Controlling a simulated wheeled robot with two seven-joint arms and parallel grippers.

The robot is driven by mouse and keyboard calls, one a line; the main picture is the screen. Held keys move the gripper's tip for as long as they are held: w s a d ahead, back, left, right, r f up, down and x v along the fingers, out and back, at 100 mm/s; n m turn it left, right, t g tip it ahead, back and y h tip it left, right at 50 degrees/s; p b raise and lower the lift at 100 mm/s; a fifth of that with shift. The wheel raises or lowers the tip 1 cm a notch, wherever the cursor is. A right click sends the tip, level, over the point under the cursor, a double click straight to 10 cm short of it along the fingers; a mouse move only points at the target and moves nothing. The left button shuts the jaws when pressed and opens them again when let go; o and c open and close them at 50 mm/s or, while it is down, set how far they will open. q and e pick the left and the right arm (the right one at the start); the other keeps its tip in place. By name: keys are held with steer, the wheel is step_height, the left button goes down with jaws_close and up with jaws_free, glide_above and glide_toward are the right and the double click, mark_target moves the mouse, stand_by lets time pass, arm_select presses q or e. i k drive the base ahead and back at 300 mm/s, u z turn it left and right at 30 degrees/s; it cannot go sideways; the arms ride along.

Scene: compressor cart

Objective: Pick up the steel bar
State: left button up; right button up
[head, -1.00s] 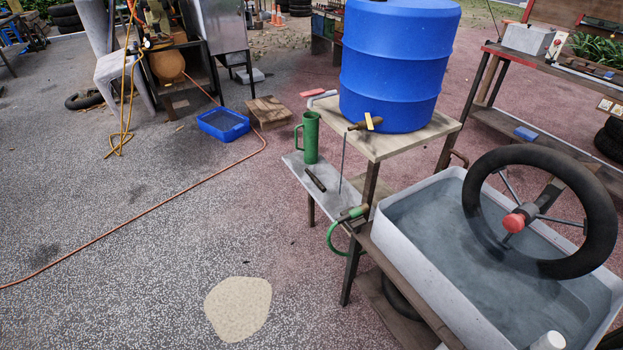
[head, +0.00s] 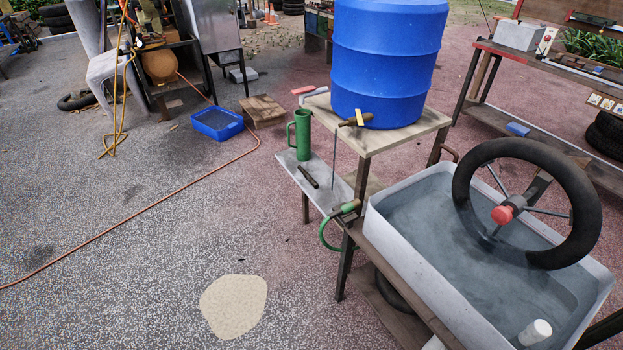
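A short dark bar (head: 309,177) lies on the low grey side shelf (head: 330,196), beside a green tool or cup with a handle (head: 302,135). A thin grey line (head: 334,160) hangs down from below the barrel's tap; I cannot tell whether it is a rod or water. I cannot tell for certain which of these is the steel bar. Neither of my grippers is in the head view.
A blue barrel (head: 388,60) stands on a wooden stand (head: 437,118). A water-filled white basin (head: 420,275) with a black tyre (head: 565,175) over it stands at the right. A red hose (head: 140,212) crosses the open ground at the left.

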mark_target(314, 185)
steer(key=z, duration=0.1)
steer(key=k, duration=0.35)
steer(key=u, duration=0.7)
steer(key=i, duration=1.05)
steer(key=z, duration=0.5)
steer(key=i, duration=0.65)
steer(key=z, duration=1.1)
steer(key=i, duration=0.45)
steer(key=z, duration=0.45)
